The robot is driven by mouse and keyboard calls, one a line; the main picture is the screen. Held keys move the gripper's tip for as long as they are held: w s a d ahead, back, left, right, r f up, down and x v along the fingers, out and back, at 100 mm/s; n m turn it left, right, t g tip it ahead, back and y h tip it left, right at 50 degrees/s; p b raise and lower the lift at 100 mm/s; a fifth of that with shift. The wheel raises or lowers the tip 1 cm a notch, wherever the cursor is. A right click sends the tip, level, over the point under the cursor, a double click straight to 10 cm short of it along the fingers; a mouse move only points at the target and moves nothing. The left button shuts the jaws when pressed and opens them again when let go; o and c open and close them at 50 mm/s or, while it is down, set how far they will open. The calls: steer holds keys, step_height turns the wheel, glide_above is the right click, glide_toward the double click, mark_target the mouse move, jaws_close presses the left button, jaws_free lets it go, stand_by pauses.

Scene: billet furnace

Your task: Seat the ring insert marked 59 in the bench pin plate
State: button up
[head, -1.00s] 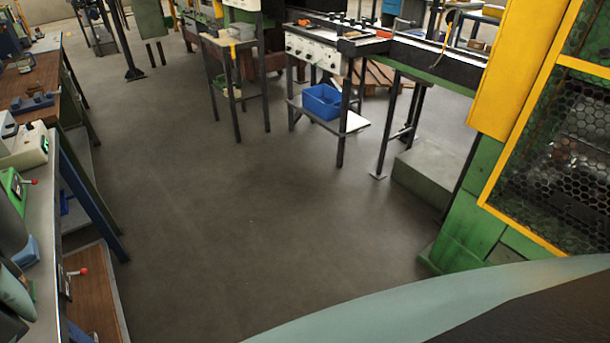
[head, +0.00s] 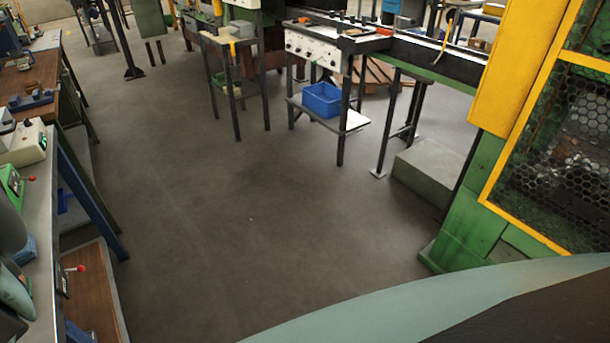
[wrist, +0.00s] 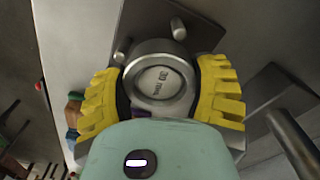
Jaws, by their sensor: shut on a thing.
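In the wrist view my gripper (wrist: 162,92) has its yellow ribbed fingers closed on both sides of a round grey metal piece (wrist: 160,64), which looks like the ring insert. Its top face carries small engraved characters. They look like 30 or 39 with smaller letters below, and I cannot read a clear 59. A grey metal plate (wrist: 205,34) with short upright pins (wrist: 178,29) lies just beyond the piece, and it looks like the pin plate. I cannot tell whether the piece touches the plate or is above it. The head view does not show the gripper.
In the wrist view a metal rod (wrist: 292,143) stands at the right, and a pale bench surface lies around the plate. In the head view a bench (head: 47,215) runs along the left and a green machine with a yellow-framed mesh guard (head: 545,150) stands right. The floor between is clear.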

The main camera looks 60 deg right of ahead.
steer(key=shift+f+b, duration=0.45)
steer(key=shift+f, duration=0.05)
stand_by(0.3)
steer(key=o, duration=1.1)
steer(key=shift+c, duration=0.2)
steer(key=shift+r, duration=0.1)
step_height(320, 180, up, 11)
steer(key=p, duration=0.9)
